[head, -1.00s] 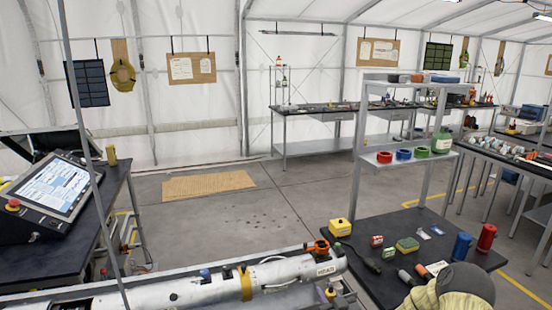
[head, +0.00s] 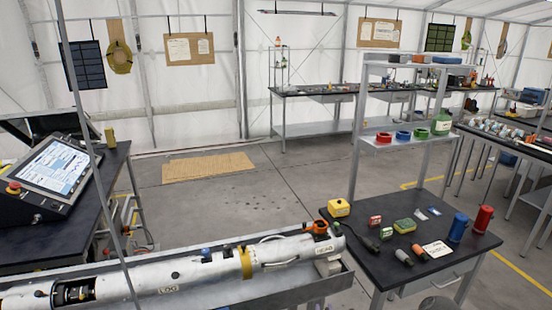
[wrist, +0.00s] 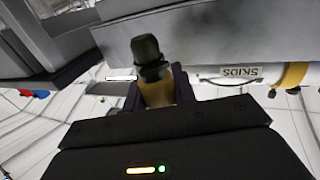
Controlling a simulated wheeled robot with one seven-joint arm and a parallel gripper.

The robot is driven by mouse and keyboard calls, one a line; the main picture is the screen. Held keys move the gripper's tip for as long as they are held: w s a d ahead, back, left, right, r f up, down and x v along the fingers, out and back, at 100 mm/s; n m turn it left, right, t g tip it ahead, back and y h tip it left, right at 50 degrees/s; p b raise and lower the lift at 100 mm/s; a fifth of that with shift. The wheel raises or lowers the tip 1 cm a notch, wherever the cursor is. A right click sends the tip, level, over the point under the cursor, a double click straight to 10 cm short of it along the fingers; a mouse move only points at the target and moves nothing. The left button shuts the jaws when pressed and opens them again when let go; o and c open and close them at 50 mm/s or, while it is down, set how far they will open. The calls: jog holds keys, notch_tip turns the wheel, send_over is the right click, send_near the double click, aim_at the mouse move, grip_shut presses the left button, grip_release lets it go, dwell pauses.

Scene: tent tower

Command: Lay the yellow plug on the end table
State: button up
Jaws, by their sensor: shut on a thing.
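My gripper (wrist: 157,88) is shut on the yellow plug (wrist: 158,94) in the wrist view. The plug has a black ribbed cap (wrist: 147,50) pointing away from the palm, and its lower body is hidden between the fingers. A black-topped table (head: 375,262) at front right, just past the end of the long white tube, is the likely end table. I cannot confirm this by a label.
The white tube (head: 200,273) lies in a metal trough to the left.

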jog(key=s, duration=0.1)
jog(key=s+r, duration=0.1)
jog(key=s, duration=0.1)
jog(key=s+r, duration=0.1)
jog(key=shift+s+r, duration=0.1)
jog(key=shift+s, duration=0.05)
jog(key=s+f, duration=0.4)
jog(key=f, duration=0.1)
jog(key=shift+s+a+f, duration=0.15)
jog(key=shift+s+f, duration=0.05)
jog(key=shift+f, duration=0.05)
